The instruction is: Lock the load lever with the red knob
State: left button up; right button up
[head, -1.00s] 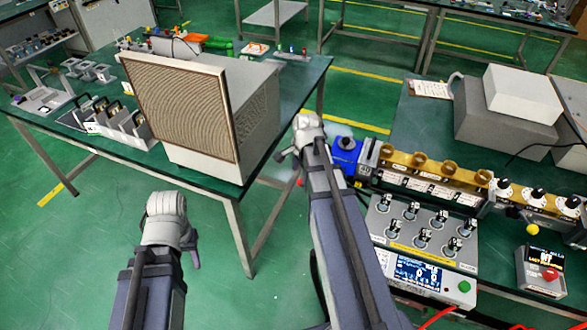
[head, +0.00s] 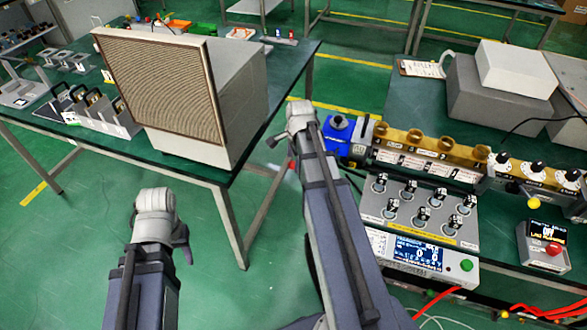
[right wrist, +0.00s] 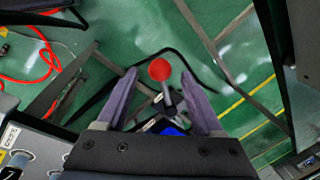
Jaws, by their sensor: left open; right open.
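The red knob (right wrist: 160,70) of the load lever stands out in the right wrist view, on a short grey stem rising from a dark mount. My right gripper (right wrist: 158,76) is open, with one purple finger on each side of the knob in the picture. I cannot tell whether the fingers reach its depth. In the head view a small red spot, probably the knob (head: 291,164), shows just left of my right forearm, which hides the lever's mount. My left gripper (head: 186,250) hangs over the floor in front of the left table, empty and mostly hidden by its wrist.
The control panel (head: 420,212) with several switches stands right of my right arm, with a blue device (head: 338,130) by its left corner. A large beige cabinet (head: 165,95) stands on the left table. Red cables (right wrist: 35,50) lie left in the wrist view.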

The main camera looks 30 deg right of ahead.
jog(key=shift+w+f+b, duration=0.2)
jog(key=shift+f+b, duration=0.3)
jog(key=shift+f, duration=0.45)
jog(key=shift+r, duration=0.1)
jog(key=shift+c, duration=0.3)
grip_shut()
dwell(0.3)
